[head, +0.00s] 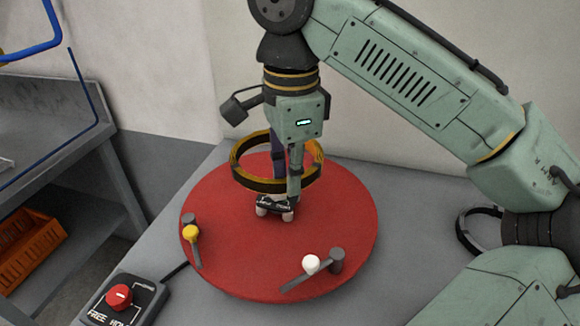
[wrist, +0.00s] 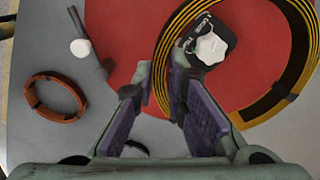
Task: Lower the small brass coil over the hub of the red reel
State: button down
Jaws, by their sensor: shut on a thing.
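The small brass coil (head: 250,184), a yellow-brown ring with dark bands, hangs in the air above the red reel (head: 215,270). In the wrist view the coil (wrist: 285,105) fills the upper right. My gripper (head: 288,180) is shut on one side of its wall; the fingers (wrist: 160,74) show there too. The hub (head: 275,206), black with pale rounded knobs, stands at the reel's middle, below the coil. In the wrist view the hub (wrist: 208,45) lies inside the ring's outline, toward its upper left. The coil looks roughly level.
A yellow-knobbed lever (head: 191,234) and a white-knobbed lever (head: 311,264) sit at the reel's rim. A reddish copper coil (wrist: 30,92) lies on the grey table. A control box with a red knob (head: 119,297) stands front left; an orange bin (head: 30,250) is farther left.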

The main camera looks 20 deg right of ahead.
jog(key=b, duration=0.4)
send_over(291, 233)
notch_tip(291, 233, down, 4)
jog(key=shift+s+f, duration=0.1)
jog(key=shift+f+b, duration=1.15)
jog(key=shift+f, duration=1.6)
jog(key=c, duration=1.5)
grip_release()
jog(key=shift+c, duration=0.2)
notch_tip(291, 233, up, 8)
jog(key=shift+a+f, duration=0.1)
jog(key=shift+f, duration=0.1)
jog(key=shift+s+f, duration=0.1)
jog(key=shift+s, duration=0.05)
